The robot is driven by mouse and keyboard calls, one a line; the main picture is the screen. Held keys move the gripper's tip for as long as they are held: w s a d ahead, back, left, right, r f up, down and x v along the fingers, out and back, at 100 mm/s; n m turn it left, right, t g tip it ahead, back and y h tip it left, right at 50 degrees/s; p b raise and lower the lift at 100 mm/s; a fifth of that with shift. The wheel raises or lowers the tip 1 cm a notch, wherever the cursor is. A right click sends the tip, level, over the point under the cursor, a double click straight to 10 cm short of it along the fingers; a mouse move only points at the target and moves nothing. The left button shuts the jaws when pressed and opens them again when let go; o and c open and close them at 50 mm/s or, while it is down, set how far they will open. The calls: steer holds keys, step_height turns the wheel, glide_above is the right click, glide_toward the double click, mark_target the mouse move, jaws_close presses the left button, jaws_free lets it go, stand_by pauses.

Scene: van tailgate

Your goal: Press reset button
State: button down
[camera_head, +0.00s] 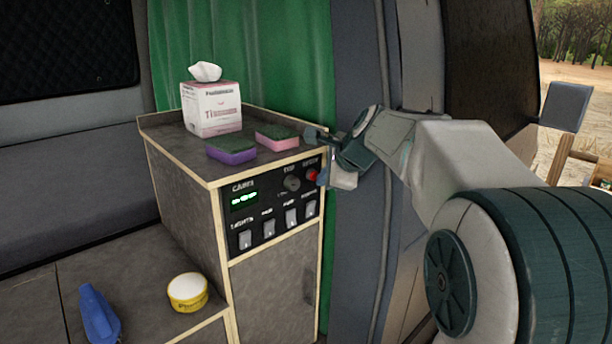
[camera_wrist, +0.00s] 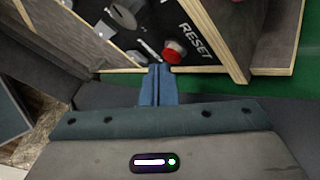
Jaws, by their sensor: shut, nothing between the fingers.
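The red reset button (camera_head: 312,175) is at the upper right of the black control panel (camera_head: 270,213) on the cabinet front. In the wrist view the red button (camera_wrist: 173,51) sits beside the white word RESET. My gripper (camera_head: 318,158) is at the cabinet's right front edge, close to the button. In the wrist view my gripper's fingers (camera_wrist: 159,72) are together with nothing between them, and their tips appear just below and left of the button. I cannot tell whether they touch it.
The panel also has a round knob (camera_head: 291,183), a green display (camera_head: 244,198) and several white switches. A tissue box (camera_head: 212,108), a purple sponge (camera_head: 231,150) and a pink sponge (camera_head: 277,138) stand on the cabinet top. A yellow tub (camera_head: 188,292) and a blue item (camera_head: 98,314) lie lower left.

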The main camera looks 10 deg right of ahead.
steer(key=shift+w+a+p, duration=0.3)
steer(key=shift+w, duration=0.15)
stand_by(0.6)
steer(key=shift+s+d, duration=0.1)
steer(key=shift+s, duration=0.05)
steer(key=shift+s+d+b, duration=0.3)
steer(key=shift+s+d, duration=0.15)
steer(key=shift+s, duration=0.25)
steer(key=s+d, duration=0.1)
steer(key=s, duration=0.1)
steer(key=s+d+b, duration=0.1)
steer(key=s, duration=0.1)
steer(key=shift+d, duration=0.4)
steer(key=shift+s, duration=0.1)
